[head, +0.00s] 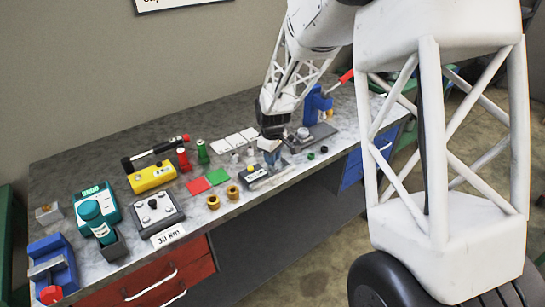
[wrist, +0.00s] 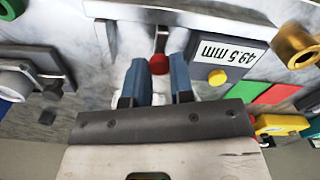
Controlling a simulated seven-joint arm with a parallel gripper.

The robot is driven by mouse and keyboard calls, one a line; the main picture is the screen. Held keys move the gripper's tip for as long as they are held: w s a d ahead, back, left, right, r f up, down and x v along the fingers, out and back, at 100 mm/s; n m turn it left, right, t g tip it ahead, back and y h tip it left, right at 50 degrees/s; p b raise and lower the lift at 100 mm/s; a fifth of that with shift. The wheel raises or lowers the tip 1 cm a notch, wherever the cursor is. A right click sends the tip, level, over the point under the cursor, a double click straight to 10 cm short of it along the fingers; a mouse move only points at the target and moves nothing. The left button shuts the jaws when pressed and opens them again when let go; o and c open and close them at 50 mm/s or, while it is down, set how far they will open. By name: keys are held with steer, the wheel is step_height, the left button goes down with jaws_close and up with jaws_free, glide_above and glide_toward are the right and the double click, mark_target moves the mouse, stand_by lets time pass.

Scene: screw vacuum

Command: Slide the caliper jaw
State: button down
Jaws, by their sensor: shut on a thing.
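The caliper lies on the workbench, with a grey beam (wrist: 190,18) and a white display panel (wrist: 228,48) reading 49.5 mm, upside down in the wrist view. A yellow button (wrist: 217,77) sits beside the display. The jaw's red knob (wrist: 159,66) stands at the end of a short dark stem. My gripper (head: 270,150) is over the caliper, its two blue fingers shut on the red knob, one on each side. The lower part of the jaw is hidden in the head view.
Red (head: 199,186) and green (head: 218,177) squares and brass rings (head: 214,201) lie left of the caliper. A blue vise-like device (head: 317,104) stands to its right. White tiles (head: 235,139) lie behind. The bench's front edge is close to the caliper.

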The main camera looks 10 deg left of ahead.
mark_target(284, 164)
steer(key=shift+w+d, duration=1.8)
steer(key=c, duration=1)
jaws_free()
steer(key=shift+r, duration=0.15)
steer(key=shift+r, duration=3.8)
steer(key=shift+d, duration=0.1)
